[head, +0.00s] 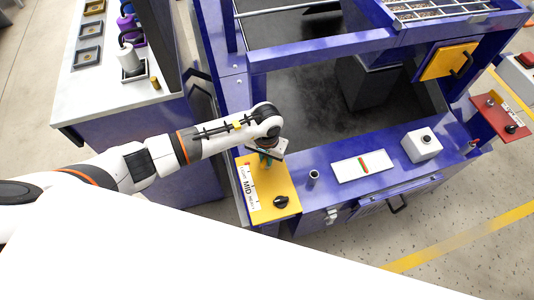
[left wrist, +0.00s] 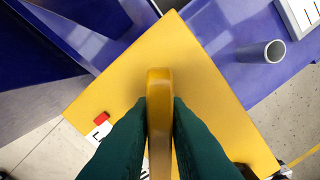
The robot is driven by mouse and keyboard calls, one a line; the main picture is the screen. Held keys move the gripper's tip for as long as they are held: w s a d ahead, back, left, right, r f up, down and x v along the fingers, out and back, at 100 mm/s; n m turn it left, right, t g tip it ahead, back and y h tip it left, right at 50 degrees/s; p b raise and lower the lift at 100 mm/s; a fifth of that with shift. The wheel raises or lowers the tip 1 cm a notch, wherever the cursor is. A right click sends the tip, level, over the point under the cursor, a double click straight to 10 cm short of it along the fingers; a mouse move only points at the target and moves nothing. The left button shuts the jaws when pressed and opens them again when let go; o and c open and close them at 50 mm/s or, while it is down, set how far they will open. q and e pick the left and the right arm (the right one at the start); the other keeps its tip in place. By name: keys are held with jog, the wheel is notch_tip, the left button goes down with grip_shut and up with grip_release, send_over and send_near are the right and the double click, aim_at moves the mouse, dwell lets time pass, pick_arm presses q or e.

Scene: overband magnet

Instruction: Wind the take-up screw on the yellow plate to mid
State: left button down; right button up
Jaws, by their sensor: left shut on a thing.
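The yellow plate (head: 283,187) lies on the near left corner of the purple frame. It bears a white scale label (head: 250,188) reading MID and a black knob (head: 281,202). My left gripper (head: 266,160) is over the plate's far end. In the left wrist view its dark green fingers (left wrist: 160,115) are shut on the yellow handle (left wrist: 159,85) of the take-up screw, which stands up from the plate (left wrist: 205,75). The marker's place against MID cannot be read. My right gripper is out of view.
Right of the plate are a short grey tube (head: 313,178), a white panel with a red and green strip (head: 362,166) and a white button box (head: 421,145). A red plate (head: 497,113) is at far right.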

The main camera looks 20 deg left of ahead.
pick_arm(q)
jog(key=shift+f, duration=0.1)
jog(key=shift+f+m+b, duration=0.1)
jog(key=shift+m+b, duration=0.6)
jog(key=shift+b, duration=0.05)
jog(key=m+b, duration=0.2)
jog(key=shift+m, duration=0.4)
jog(key=shift+a+m+b, duration=0.1)
jog(key=shift+m+b, duration=0.2)
jog(key=shift+b, duration=0.05)
jog(key=c, duration=1.3)
grip_release()
